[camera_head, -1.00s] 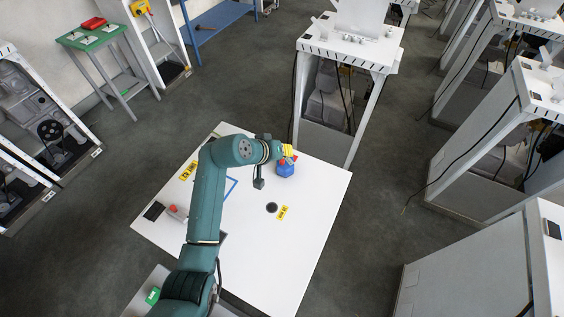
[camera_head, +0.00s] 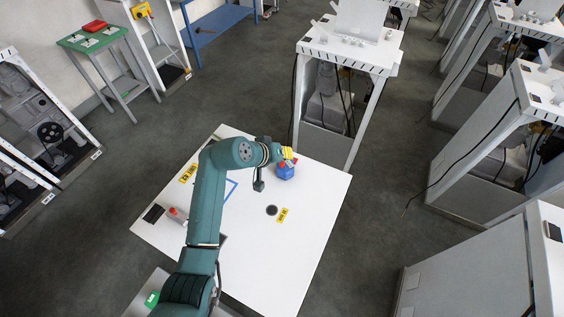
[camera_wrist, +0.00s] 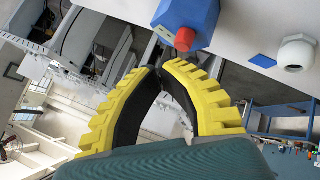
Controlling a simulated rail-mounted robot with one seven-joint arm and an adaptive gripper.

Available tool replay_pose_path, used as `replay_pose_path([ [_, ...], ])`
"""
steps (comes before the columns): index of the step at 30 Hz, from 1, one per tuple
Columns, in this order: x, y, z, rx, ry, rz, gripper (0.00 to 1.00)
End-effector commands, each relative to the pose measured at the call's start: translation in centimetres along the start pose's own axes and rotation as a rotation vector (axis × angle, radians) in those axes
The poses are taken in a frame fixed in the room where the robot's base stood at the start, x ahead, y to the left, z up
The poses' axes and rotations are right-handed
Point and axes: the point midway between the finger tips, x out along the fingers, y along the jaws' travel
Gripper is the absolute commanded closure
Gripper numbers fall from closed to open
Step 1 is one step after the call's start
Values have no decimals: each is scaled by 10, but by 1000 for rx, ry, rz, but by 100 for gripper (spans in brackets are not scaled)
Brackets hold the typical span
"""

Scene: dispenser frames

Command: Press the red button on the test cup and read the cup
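The test cup (camera_head: 286,173) is a blue block-like body standing near the far edge of the white table. In the wrist view the blue cup (camera_wrist: 188,14) is at the top, with the red button (camera_wrist: 185,39) on its side facing me. My gripper (camera_wrist: 161,70) has yellow ribbed fingers with black inner pads. Its tips come together with nothing seen between them, just below and left of the button in the picture. I cannot tell whether they touch it. In the head view the gripper (camera_head: 289,153) is right beside the cup's top. No reading on the cup is visible.
A white machine frame (camera_head: 350,50) stands close behind the table. The table's front right is clear.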

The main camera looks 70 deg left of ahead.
Motion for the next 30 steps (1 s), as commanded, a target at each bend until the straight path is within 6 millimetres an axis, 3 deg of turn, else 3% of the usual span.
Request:
replay_pose_path([
  [30, 6, -4, 4, 0, 0, 0, 100],
])
